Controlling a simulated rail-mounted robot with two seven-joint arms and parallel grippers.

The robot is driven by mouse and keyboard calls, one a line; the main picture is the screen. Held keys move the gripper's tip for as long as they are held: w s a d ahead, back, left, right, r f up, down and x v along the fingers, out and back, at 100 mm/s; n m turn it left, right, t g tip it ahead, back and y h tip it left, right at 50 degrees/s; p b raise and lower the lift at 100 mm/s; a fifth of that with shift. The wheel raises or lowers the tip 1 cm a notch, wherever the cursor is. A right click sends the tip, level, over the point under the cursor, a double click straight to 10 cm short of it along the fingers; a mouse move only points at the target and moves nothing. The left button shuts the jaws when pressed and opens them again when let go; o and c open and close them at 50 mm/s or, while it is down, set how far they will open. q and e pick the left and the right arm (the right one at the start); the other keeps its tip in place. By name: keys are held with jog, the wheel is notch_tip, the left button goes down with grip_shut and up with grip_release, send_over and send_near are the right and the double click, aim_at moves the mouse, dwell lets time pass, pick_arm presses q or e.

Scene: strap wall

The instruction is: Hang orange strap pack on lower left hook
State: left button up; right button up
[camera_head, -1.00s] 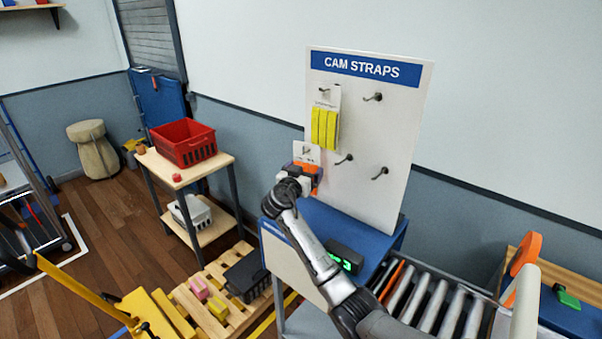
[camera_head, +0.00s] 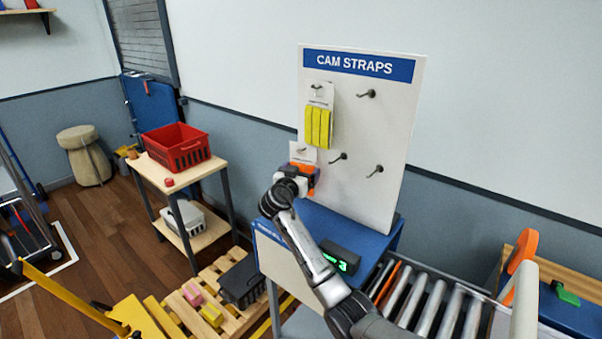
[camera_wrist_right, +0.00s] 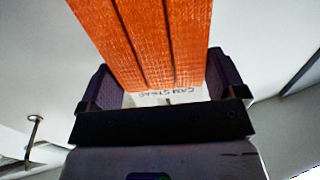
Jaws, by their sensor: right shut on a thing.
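The orange strap pack (camera_head: 310,170) is at the lower left of the white strap board (camera_head: 388,130). Its white card (camera_head: 304,150) stands up above the orange straps. My right gripper (camera_head: 297,178) is shut on the pack, seen from behind. In the right wrist view the orange straps (camera_wrist_right: 145,40) lie between the two dark fingers. A small dark mark on the card is where the lower left hook (camera_head: 302,150) appears; I cannot tell whether the card is threaded on it. My left gripper is not in view.
A yellow strap pack (camera_head: 318,126) hangs on the upper left hook. Bare hooks show at upper right (camera_head: 366,94), lower middle (camera_head: 338,158) and lower right (camera_head: 375,171). Below are a blue counter (camera_head: 318,225) with a dark display box (camera_head: 340,256) and a roller conveyor (camera_head: 420,300).

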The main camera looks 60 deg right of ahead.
dwell(0.3)
jog(key=o, duration=0.6)
jog(key=shift+o, duration=0.2)
jog(key=s+a+b, duration=0.1)
jog(key=a, duration=1.2)
jog(key=shift+s+a, duration=0.4)
